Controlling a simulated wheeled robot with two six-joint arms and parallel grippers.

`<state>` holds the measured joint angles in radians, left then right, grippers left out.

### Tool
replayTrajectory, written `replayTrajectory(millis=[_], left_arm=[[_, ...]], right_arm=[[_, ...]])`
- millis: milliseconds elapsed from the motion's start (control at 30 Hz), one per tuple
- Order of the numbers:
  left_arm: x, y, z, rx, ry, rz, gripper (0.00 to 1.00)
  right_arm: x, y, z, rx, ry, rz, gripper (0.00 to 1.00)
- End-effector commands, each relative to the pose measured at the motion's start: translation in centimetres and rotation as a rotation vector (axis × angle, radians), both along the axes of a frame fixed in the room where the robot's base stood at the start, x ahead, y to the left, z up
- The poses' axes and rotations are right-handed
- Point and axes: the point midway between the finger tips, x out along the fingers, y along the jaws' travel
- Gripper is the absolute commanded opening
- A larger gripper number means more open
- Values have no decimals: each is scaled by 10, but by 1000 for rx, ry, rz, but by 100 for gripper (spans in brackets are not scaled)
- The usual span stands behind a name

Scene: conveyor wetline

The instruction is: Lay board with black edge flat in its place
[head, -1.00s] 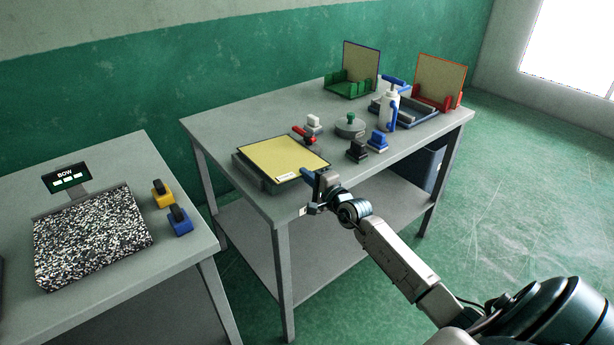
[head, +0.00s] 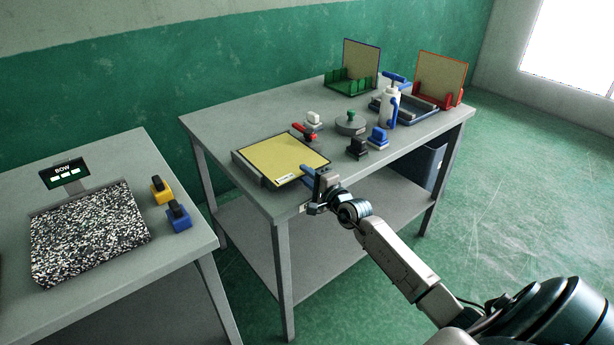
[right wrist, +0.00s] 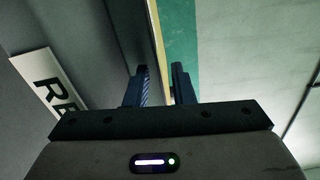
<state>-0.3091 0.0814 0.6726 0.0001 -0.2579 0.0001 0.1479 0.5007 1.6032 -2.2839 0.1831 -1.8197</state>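The yellow board with the black edge (head: 283,158) lies about flat on a grey fixture (head: 247,171) at the near left end of the table. A small white label shows at its front edge. My right gripper (head: 308,174) is at the board's front right corner. In the right wrist view, the two fingers (right wrist: 161,84) stand apart, one on each side of the board's thin edge (right wrist: 158,40). The gripper is open, with a gap beside the edge. My left gripper is not in view.
Red (head: 303,131), white, black (head: 357,149) and blue stamp-like blocks stand behind and right of the board. A round grey piece (head: 350,124), a white bottle (head: 389,107) and two upright boards in green (head: 350,87) and red (head: 440,98) racks stand farther right.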

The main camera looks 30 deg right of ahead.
Motion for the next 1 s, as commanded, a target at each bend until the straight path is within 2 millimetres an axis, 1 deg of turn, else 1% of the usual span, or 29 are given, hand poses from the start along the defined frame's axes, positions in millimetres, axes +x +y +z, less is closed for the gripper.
replayTrajectory(millis=[33,200,533,667,1000], left_arm=[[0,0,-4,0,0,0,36],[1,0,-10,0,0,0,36],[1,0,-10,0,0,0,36],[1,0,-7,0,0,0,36],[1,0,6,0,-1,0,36]], right_arm=[[0,0,-5,0,0,0,22],[0,0,-11,0,0,0,22],[0,0,-11,0,2,0,22],[-4,0,-11,0,3,0,22],[-25,-2,-11,0,5,0,22]])
